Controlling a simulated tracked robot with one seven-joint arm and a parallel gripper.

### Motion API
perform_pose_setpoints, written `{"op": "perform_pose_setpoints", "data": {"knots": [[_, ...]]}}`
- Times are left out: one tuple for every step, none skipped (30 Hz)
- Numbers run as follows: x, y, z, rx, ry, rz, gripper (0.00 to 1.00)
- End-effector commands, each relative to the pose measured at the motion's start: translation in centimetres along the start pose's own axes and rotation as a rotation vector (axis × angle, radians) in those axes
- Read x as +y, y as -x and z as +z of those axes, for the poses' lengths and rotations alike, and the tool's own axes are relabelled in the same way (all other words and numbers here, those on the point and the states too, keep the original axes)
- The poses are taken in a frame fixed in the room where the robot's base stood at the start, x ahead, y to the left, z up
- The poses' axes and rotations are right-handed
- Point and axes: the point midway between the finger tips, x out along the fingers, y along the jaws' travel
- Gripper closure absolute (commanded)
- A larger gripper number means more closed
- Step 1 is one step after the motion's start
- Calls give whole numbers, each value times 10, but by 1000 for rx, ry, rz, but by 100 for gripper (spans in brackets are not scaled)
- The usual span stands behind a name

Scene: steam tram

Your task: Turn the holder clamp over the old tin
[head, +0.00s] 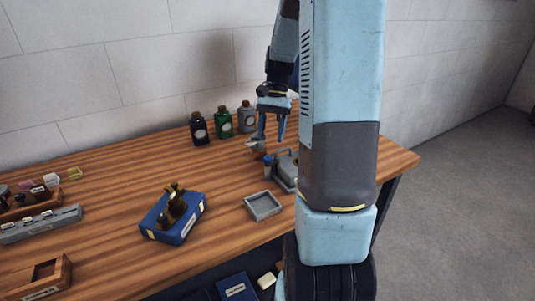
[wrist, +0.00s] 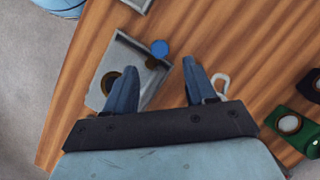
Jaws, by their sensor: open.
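My gripper (head: 270,138) is open and points down over the right part of the wooden bench. A grey holder (wrist: 125,50) with a blue round knob (wrist: 159,48) lies beside and partly under the left finger. A dark ring with a tan centre shows on it, partly covered by that finger. The holder also shows in the head view (head: 287,163), partly behind my arm. A pale grey hooked piece (wrist: 223,82) is beside the right finger. I cannot tell which part is the clamp or old tin.
Black (head: 199,129), green (head: 223,122) and grey (head: 246,117) bottles stand behind, near the wall. A small grey tray (head: 263,215) and a blue box with dark fittings (head: 158,226) are nearer the front. Bare wood lies between them and the bottles.

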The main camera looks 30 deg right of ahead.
Motion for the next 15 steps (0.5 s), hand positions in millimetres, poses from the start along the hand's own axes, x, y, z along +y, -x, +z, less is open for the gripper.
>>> {"op": "perform_pose_setpoints", "data": {"knots": [[0,-9,0,-2,-1,1,45],[1,-15,1,-3,-1,1,45],[0,-22,0,-2,-1,1,45],[0,-27,0,-3,-1,1,45],[0,-32,0,-3,-1,1,45],[0,-38,0,-3,0,1,45],[0,-42,0,-2,0,1,45],[0,-46,0,-2,0,0,45],[0,-51,0,-2,0,1,45],[0,-54,0,-1,-1,0,45],[0,-57,0,0,-1,0,45],[0,-60,0,0,-1,0,45],[0,-62,0,-1,-1,0,45],[0,-64,0,-1,-1,0,45],[0,-66,0,0,-1,0,45]]}}
